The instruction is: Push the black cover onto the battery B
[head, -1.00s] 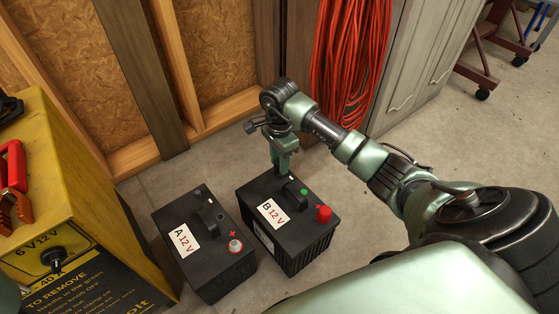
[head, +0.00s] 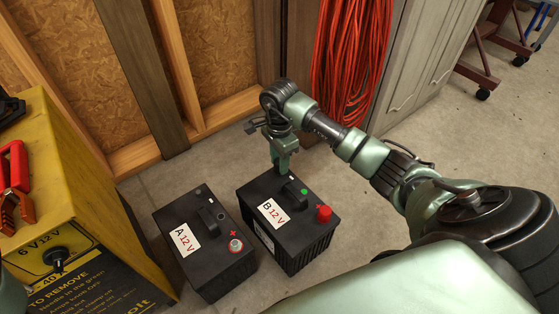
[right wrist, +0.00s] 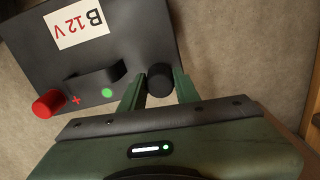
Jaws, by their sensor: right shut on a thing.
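Battery B (head: 288,228) is a black box with a white "B 12 V" label, a handle, a green dot and a red cover on its front right terminal. It stands on the floor. My right gripper (head: 281,168) points down at its back corner. In the right wrist view, the round black cover (right wrist: 160,77) is between the fingers, and they are shut on it at the battery's edge, on the side of the green dot. The fingers partly hide the cover, and I cannot tell how far down it sits. My left gripper is not in view.
Battery A (head: 203,245) stands close left of battery B. A yellow charger (head: 75,185) with a red clamp (head: 14,170) stands at the left. The wooden wall (head: 215,110) and hanging red cable (head: 350,60) are behind.

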